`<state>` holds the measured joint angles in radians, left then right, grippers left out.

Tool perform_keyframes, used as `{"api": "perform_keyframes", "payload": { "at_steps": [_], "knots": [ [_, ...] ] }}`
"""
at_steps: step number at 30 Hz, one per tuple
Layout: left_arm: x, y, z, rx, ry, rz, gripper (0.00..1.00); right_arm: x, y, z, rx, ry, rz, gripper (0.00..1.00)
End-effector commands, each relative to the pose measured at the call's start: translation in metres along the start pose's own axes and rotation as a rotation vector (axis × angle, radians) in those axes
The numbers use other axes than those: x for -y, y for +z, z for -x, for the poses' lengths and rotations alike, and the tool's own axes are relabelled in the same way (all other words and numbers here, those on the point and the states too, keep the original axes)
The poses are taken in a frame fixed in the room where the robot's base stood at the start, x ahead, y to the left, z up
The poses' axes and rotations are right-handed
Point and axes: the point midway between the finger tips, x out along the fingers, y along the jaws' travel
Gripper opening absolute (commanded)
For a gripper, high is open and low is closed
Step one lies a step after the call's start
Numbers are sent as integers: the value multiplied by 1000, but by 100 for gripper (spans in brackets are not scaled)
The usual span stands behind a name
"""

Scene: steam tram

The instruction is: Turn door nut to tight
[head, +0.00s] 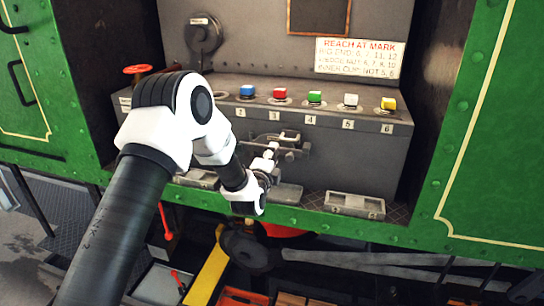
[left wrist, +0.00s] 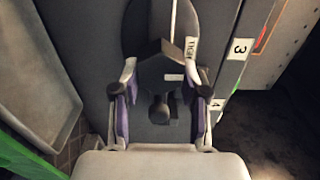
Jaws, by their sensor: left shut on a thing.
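The door nut (left wrist: 160,70) is a dark, angular block with a small white mark on its face, in the middle of the left wrist view. It sits on a dark round plate (left wrist: 150,15) with a pale line at the top and a label (left wrist: 191,48) reading "TIGH…", partly cut off. My left gripper (left wrist: 161,95) has a finger on either side of the nut and is shut on it. In the head view my left gripper (head: 266,168) is at the front of the grey cabinet, and the nut is hard to make out there. My right gripper is not in view.
Above is a ledge (head: 330,107) with several coloured blocks (head: 315,97) over numbered tags. Metal fittings (head: 285,143) stick out beside my gripper. A grey tray (head: 355,204) lies below to the right. Green riveted panels (head: 490,140) flank the recess.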

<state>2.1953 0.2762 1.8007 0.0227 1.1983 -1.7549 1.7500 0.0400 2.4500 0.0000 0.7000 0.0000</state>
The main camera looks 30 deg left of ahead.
Motion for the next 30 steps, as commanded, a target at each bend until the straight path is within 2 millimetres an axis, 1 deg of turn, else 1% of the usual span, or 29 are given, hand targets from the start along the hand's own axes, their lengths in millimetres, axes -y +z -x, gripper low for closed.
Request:
{"api": "perform_keyframes", "payload": {
  "at_steps": [2,3,4,5,14,17,20,27,30],
  "knots": [
    [0,0,0,-1,-1,-2,9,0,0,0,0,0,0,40],
    [0,0,0,-1,-1,-1,51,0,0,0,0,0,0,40],
    [0,0,0,-1,-1,-1,61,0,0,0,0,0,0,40],
    [0,0,0,-1,-1,-1,69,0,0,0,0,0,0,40],
    [0,0,1,0,0,0,69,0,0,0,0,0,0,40],
    [0,0,8,0,1,1,69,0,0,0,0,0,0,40],
    [-1,0,25,-1,4,1,69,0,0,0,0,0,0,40],
    [-1,0,87,-1,3,1,69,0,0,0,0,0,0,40],
    [-1,-1,106,-1,3,0,69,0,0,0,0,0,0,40]
  ]
}}
